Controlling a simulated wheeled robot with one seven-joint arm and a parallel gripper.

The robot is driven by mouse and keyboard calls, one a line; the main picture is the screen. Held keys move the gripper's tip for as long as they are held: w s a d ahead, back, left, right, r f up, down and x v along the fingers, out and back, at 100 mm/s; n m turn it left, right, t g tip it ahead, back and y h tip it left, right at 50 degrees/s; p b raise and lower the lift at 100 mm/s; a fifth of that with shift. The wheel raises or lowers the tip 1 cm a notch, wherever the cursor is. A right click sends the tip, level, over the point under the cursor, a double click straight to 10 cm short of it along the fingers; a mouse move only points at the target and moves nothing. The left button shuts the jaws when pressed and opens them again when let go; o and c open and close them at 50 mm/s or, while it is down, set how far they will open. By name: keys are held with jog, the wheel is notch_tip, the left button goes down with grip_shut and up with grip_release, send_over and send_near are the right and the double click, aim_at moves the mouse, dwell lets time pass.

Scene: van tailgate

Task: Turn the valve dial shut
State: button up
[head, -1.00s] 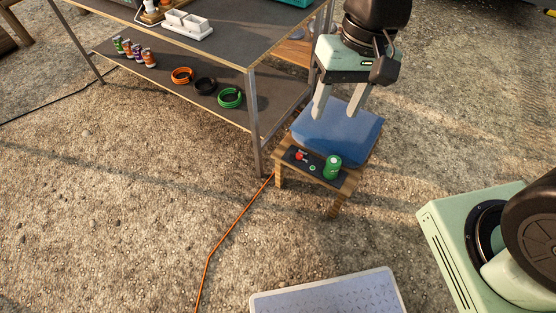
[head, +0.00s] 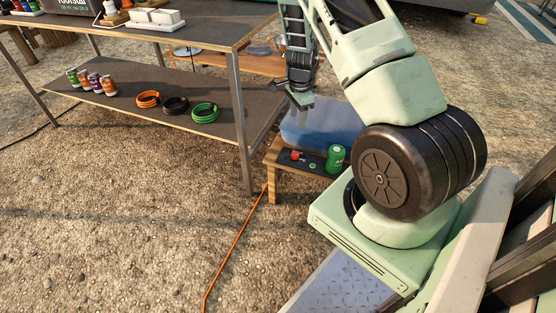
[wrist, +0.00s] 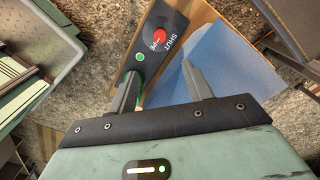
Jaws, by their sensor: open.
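The valve dial is a small red knob (head: 296,155) on a dark panel (head: 319,168) on a low wooden stool (head: 274,158). My gripper (head: 301,105) is above the back of the stool, apart from the dial. In the wrist view my gripper (wrist: 161,70) is open and empty, with the dial beyond its fingertips. The dial's exact pointer direction is too small to tell.
A green can (head: 336,158) stands at the panel's right end. A blue box (head: 330,125) lies behind the panel. A two-level workbench (head: 240,110) with hose coils and cans is left of the stool. An orange cable (head: 235,245) runs over the gravel.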

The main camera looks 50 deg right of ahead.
aim_at(295, 154)
notch_tip(295, 154, down, 17)
jog(key=b, duration=0.5)
jog(key=shift+b, duration=0.35)
jog(key=c, duration=1)
